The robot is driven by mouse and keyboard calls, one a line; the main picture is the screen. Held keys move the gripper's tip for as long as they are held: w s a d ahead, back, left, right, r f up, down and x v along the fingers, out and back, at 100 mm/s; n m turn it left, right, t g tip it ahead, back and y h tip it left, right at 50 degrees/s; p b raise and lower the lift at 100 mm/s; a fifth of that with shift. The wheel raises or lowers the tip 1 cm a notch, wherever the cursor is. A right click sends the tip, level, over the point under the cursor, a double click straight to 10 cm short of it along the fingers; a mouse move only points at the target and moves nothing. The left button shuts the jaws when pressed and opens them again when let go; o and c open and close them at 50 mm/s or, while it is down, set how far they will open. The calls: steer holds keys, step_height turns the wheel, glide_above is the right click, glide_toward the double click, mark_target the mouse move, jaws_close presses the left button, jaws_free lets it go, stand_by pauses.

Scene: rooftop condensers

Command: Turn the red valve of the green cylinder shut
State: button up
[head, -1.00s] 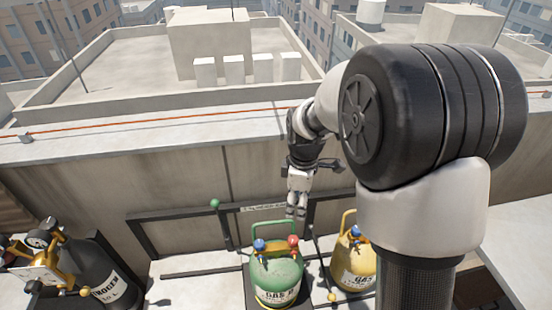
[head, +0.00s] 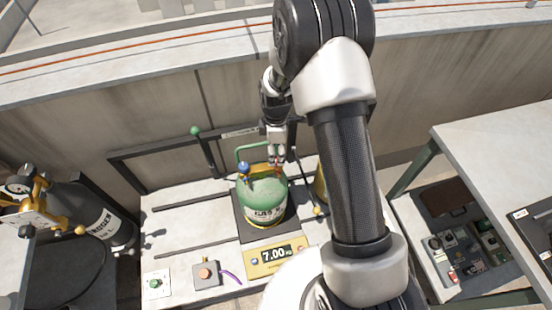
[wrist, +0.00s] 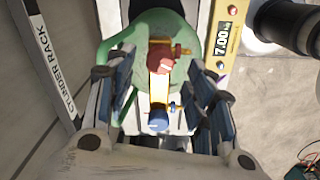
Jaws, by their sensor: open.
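The green cylinder (head: 262,200) stands upright on a dark scale plate in the head view. Its top also shows in the wrist view (wrist: 125,65). The red valve (wrist: 160,57) sits on a brass manifold, with a blue valve (wrist: 158,120) at the manifold's near end. In the head view the blue valve (head: 243,168) shows at the left and the red one is mostly hidden behind my fingers. My gripper (head: 276,158) points down over the cylinder top. In the wrist view its open fingers (wrist: 162,95) stand apart on either side of the manifold, with nothing clearly gripped.
The scale display (head: 275,255) reads 7.00. The yellow cylinder (head: 321,185) is mostly hidden behind my arm. A black nitrogen cylinder (head: 100,215) stands at left. A rack bar (head: 140,152) runs behind. A red button box (head: 206,273) sits in front.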

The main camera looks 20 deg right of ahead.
mark_target(276, 159)
steer(key=shift+f, duration=1.95)
steer(key=shift+c, duration=0.4)
steer(key=c, duration=1)
